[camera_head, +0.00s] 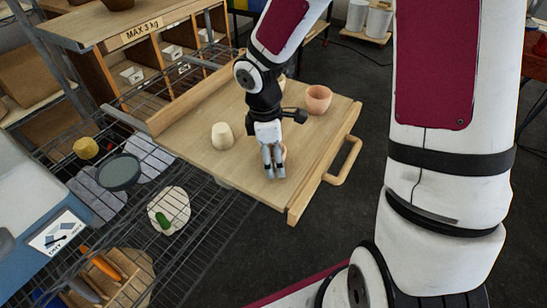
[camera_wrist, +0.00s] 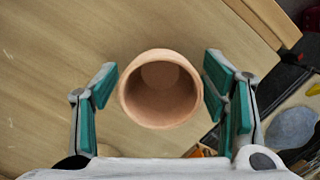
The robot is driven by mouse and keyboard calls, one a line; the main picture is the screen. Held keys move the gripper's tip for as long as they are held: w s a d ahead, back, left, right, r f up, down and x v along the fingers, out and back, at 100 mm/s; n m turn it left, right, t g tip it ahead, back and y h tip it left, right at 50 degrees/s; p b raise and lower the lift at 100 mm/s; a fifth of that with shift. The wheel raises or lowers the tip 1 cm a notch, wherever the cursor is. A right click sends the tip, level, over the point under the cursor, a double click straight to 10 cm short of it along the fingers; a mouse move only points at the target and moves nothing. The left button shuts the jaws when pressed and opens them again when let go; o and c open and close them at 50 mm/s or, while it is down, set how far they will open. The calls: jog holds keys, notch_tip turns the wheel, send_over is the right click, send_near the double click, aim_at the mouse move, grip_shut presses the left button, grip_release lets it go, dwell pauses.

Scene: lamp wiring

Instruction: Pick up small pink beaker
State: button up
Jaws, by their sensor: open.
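A small pink beaker (camera_wrist: 160,112) stands between the two fingers of my gripper (camera_wrist: 160,85) in the wrist view, its open mouth facing the camera. Gaps show between its rim and the green finger pads on both sides, so the fingers are open around it and not gripping. In the head view my gripper (camera_head: 274,173) points down over the wooden board, and only a sliver of the small pink beaker (camera_head: 284,153) shows behind the fingers. A larger pink beaker (camera_head: 318,99) stands further back to the right.
A cream beaker (camera_head: 222,137) stands on the wooden board (camera_head: 195,145) left of my gripper. Another pale object (camera_head: 282,81) is partly hidden behind my arm. The board has a handle (camera_head: 345,163) at its right edge. A wire rack (camera_head: 215,205) with dishes lies to the left.

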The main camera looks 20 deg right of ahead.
jog(key=c, duration=1.3)
jog(key=shift+r, duration=0.15)
